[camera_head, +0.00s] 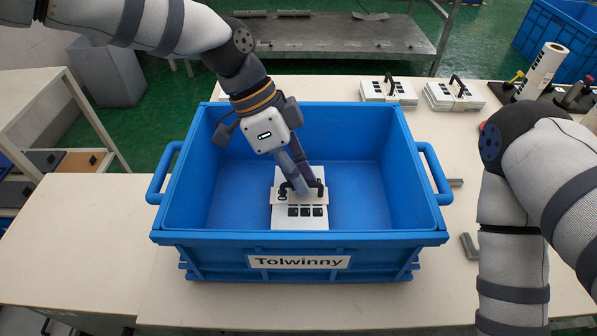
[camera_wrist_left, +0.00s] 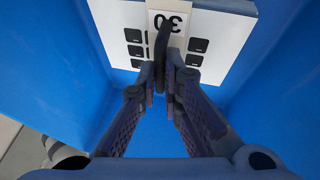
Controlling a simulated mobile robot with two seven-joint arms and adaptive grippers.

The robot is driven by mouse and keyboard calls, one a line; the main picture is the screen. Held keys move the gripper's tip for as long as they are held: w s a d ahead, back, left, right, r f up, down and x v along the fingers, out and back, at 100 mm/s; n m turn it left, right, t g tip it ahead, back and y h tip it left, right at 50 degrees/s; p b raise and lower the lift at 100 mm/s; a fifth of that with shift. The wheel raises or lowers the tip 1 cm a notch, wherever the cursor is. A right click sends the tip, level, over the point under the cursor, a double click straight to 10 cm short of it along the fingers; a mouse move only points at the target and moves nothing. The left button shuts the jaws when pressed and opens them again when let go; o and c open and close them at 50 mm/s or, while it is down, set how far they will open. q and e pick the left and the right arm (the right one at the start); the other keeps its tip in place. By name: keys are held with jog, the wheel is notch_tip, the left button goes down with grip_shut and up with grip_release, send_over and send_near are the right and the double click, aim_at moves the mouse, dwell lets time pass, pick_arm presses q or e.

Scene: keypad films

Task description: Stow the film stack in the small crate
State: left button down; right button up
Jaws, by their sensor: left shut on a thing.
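The film stack (camera_head: 299,221) is a white block with black key squares, a paper band and a black handle. It is inside the blue crate (camera_head: 300,241) labelled "Tolwinny", near the front wall. My left gripper (camera_head: 303,188) reaches down into the crate and is shut on the handle. In the left wrist view the fingers (camera_wrist_left: 166,78) close around the black handle, and the white stack (camera_wrist_left: 228,42) has a band reading "30". I cannot tell whether the stack touches the crate floor. My right gripper is out of view; only its arm shows at the right.
Two similar stacks (camera_head: 388,91) (camera_head: 453,95) lie on the pale table (camera_head: 75,240) behind right. Small grey pieces (camera_head: 469,246) lie right of the crate. Dark stands with a white roll (camera_head: 541,72) are at far right. The table left of the crate is clear.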

pick_arm(q)
jog(key=shift+f, duration=0.4)
dwell(0.4)
jog(key=c, duration=1.7)
grip_release()
jog(key=shift+o, duration=0.2)
jog(key=v, duration=1.2)
jog(key=shift+r, duration=0.1)
